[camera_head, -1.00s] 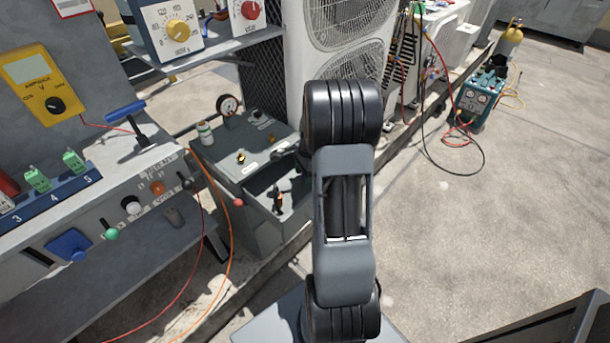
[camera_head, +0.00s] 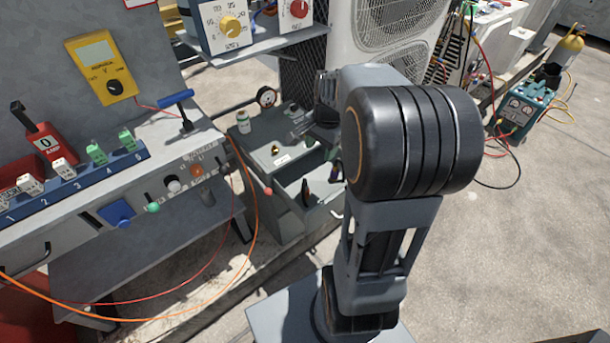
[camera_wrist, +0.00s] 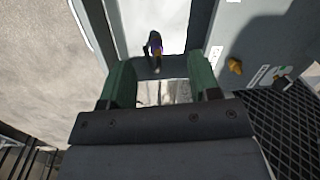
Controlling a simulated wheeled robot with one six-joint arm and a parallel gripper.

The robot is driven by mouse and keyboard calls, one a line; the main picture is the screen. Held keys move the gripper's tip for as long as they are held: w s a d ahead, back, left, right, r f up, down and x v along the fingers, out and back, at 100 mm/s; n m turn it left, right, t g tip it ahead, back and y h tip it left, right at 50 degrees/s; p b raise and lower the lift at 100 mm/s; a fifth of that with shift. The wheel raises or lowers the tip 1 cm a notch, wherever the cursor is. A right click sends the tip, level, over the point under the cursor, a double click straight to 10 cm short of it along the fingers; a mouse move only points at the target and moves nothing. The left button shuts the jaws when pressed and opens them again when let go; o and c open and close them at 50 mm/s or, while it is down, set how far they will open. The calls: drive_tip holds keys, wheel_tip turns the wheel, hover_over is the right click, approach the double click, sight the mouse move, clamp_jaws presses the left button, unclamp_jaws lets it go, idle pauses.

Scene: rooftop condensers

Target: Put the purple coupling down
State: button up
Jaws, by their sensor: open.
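In the wrist view a small dark piece with a purple patch, seemingly the purple coupling (camera_wrist: 155,45), shows beyond my fingers, over the pale floor of a compartment. My gripper (camera_wrist: 163,72) is open, its two green fingers apart on either side below the piece. I see no finger touching it. In the head view the grey box (camera_head: 262,172) has an open compartment, with a small dark upright item (camera_head: 306,192) inside; its purple cannot be made out there. My arm hides most of the gripper in that view.
A bench with a blue handle (camera_head: 176,98) stands left. Orange and red hoses hang between.

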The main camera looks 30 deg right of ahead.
drive_tip(key=s+a+r+n+t+h, duration=0.1)
drive_tip(key=s+a+n+t, duration=0.1)
drive_tip(key=s+a+n, duration=0.8)
drive_tip(key=a+n, duration=0.3)
drive_tip(key=n, duration=0.1)
drive_tip(key=shift+r, duration=0.4)
drive_tip(key=w+p+v, duration=0.2)
drive_tip(key=p+v, duration=0.9)
drive_tip(key=w+r+p+v, duration=0.1)
drive_tip(key=w+p+v, duration=0.2)
drive_tip(key=p+v, duration=0.8)
drive_tip(key=shift+a+r, duration=0.15)
drive_tip(key=shift+r, duration=0.15)
drive_tip(key=shift+s, duration=0.1)
